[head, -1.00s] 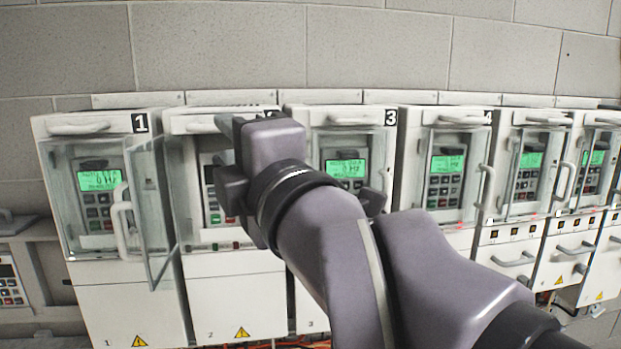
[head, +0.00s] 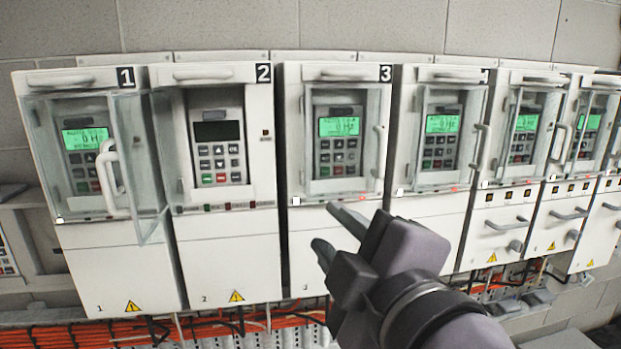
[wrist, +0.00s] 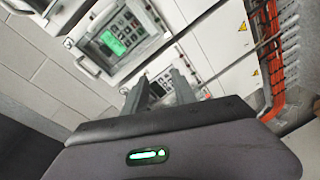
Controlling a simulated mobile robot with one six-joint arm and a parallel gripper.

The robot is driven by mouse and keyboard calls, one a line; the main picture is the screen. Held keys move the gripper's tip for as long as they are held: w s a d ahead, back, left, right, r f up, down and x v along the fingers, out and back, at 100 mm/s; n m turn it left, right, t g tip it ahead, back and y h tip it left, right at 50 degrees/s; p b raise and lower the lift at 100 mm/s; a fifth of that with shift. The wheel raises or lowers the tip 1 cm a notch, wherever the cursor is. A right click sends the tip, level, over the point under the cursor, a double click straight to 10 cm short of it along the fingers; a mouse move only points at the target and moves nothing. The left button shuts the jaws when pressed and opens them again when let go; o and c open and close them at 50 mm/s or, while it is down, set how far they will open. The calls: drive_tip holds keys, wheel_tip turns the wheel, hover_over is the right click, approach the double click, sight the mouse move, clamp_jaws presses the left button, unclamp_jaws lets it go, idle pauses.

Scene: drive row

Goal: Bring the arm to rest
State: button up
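My gripper (head: 333,228) is in front of the lower part of drive cabinet 3 (head: 330,235), clear of the open door. Its two fingers are apart with nothing between them. In the wrist view the fingers (wrist: 157,88) also stand apart, with a keypad panel seen beyond them. My forearm reaches in from the lower right of the head view. Cabinet 2 (head: 225,250) has a dark screen (head: 217,131) and its clear door (head: 138,170) stands open to the left. I cannot tell how far the fingers are from the cabinet front.
Cabinet 1 (head: 125,265) and the cabinets to the right of 2 show lit green screens behind clear doors. Door and drawer handles (head: 510,223) stick out on the right. Orange cables (head: 270,318) run below the cabinets. Grey block wall (head: 400,25) is above.

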drive_tip(key=d+f+m+g+h+b, duration=0.25)
drive_tip(key=f+m, duration=0.25)
drive_tip(key=f, duration=0.5)
drive_tip(key=d+f+m+g+h+b, duration=0.15)
drive_tip(key=d+f+m+b, duration=0.25)
drive_tip(key=f, duration=0.6)
drive_tip(key=s+d+f+m+g+b, duration=0.1)
drive_tip(key=s+f+m+g+b, duration=0.2)
drive_tip(key=f, duration=0.8)
drive_tip(key=s+d+f+m+g+b, duration=0.1)
drive_tip(key=s+f+m+g+b, duration=0.2)
drive_tip(key=s+f+m+b, duration=0.3)
wheel_tip(320, 180, down, 6)
drive_tip(key=s+m, duration=0.1)
drive_tip(key=m, duration=0.2)
drive_tip(key=shift+d+m, duration=0.15)
drive_tip(key=shift+m, duration=0.15)
